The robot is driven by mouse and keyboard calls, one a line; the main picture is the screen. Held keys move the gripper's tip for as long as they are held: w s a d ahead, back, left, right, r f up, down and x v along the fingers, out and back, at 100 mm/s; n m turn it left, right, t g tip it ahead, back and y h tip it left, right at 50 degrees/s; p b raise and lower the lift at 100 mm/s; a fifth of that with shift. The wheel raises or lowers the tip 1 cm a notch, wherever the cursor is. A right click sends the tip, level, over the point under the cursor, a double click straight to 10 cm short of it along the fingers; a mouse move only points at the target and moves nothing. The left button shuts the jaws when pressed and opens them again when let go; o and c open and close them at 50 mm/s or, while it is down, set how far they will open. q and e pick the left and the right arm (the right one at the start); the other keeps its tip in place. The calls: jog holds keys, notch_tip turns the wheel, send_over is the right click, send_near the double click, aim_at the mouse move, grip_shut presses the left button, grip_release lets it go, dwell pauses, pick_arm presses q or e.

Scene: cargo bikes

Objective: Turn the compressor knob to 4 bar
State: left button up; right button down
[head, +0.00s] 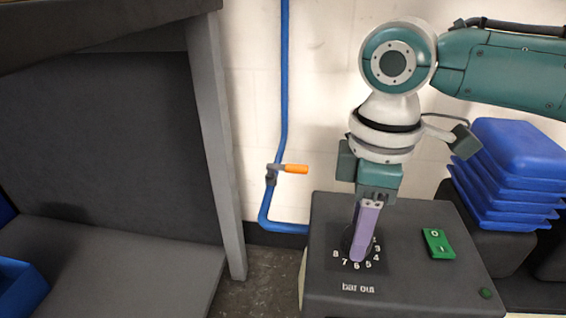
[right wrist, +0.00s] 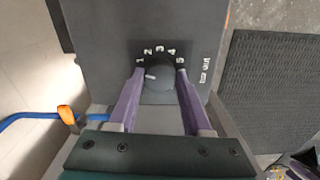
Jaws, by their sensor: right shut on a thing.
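The compressor (head: 420,275) is a dark box with a printed dial and the words "bar out". Its round dark knob (right wrist: 163,84) shows in the right wrist view with a white pointer mark. The mark points left, just below the 1; the 4 (right wrist: 172,52) is at the upper right of the knob. My right gripper (head: 358,258) reaches down to the dial from above. Its two purple fingers (right wrist: 160,74) are on either side of the knob, shut on it. In the head view the fingers hide most of the knob and some numbers. My left gripper is not in view.
A blue pipe (head: 284,80) with an orange-handled valve (head: 295,169) runs down the wall. A grey bench frame (head: 215,140) stands left.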

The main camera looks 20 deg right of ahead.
jog(key=shift+r+m+p, duration=0.2)
jog(key=shift+m+p, duration=0.2)
jog(key=shift+p, duration=0.5)
jog(key=m+p, duration=0.5)
jog(key=p, duration=0.2)
jog(key=shift+m, duration=0.4)
jog(key=m+p, duration=0.3)
jog(key=shift+a+m, duration=0.1)
jog(key=shift+m, duration=0.2)
jog(key=m+p, duration=0.1)
jog(key=m, duration=0.1)
jog(key=shift+f+m, duration=0.1)
jog(key=shift+m, duration=0.2)
jog(key=m+p, duration=0.1)
jog(key=m, duration=0.1)
jog(key=shift+m, duration=0.4)
jog(key=m, duration=0.3)
jog(key=shift+f+m+p, duration=0.1)
jog(key=shift+m+p, duration=0.2)
jog(key=shift+p, duration=0.05)
jog(key=shift+m, duration=0.6)
